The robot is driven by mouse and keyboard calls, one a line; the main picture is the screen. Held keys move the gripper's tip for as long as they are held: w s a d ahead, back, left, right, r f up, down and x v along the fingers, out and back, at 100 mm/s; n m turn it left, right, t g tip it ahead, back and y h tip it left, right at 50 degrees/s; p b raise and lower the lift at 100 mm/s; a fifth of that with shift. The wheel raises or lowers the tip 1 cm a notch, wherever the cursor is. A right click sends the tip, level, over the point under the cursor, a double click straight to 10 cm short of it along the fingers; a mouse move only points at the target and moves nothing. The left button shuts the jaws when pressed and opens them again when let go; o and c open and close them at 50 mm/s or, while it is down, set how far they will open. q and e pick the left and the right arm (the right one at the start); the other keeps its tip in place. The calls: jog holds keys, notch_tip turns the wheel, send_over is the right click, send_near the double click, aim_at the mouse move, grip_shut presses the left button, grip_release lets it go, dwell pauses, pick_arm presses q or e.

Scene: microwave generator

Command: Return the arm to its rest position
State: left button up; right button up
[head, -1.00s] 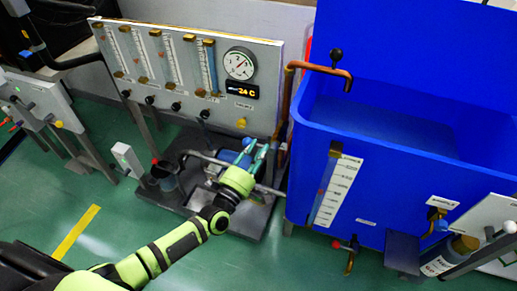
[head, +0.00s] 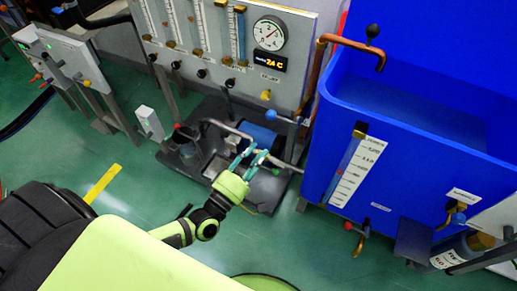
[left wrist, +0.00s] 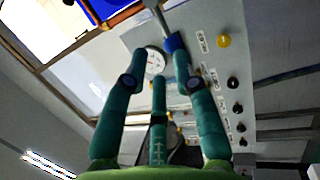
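My left arm, lime and black, comes in from the lower left of the head view. Its gripper (head: 251,151) points up toward the panel, above the dark base with pipes. Its teal fingertips stand apart with nothing seen between them. In the left wrist view the gripper (left wrist: 160,44) shows three teal fingers, with the panel and its gauge (left wrist: 155,62) beyond. A blue part and a grey pipe appear close to the right fingertip; I cannot tell whether they touch. My right gripper is in neither view.
The grey panel (head: 295,70) carries flow tubes, knobs and a dial with a 24 C display. A blue tank (head: 410,185) with a copper pipe (head: 345,42) stands at the right. The dark base (head: 250,190) lies below the panel. Green floor (head: 150,195) is open at the lower left.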

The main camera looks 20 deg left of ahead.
pick_arm(q)
jog(key=s+a+f+m+g+y+p, duration=0.1)
jog(key=s+a+f+m+g+p, duration=0.15)
jog(key=s+f+m+g, duration=0.65)
jog(key=s+a+f+m+g+y+p, duration=0.1)
jog(key=s+f+m+p, duration=0.2)
jog(key=f, duration=1.3)
jog(key=s+f+m+g+y+p, duration=0.1)
jog(key=s+f+m+g, duration=0.2)
jog(key=s, duration=0.9)
jog(key=s+f+m+g+y+p, duration=0.1)
jog(key=s+f+g, duration=0.4)
jog(key=s, duration=0.7)
jog(key=shift+d+f+m+g+p, duration=0.2)
jog(key=shift+f+m+g+p, duration=0.2)
jog(key=shift+m+p, duration=0.5)
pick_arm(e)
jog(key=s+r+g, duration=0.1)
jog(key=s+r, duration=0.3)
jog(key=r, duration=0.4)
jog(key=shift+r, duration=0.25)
pick_arm(q)
jog(key=shift+r, duration=0.1)
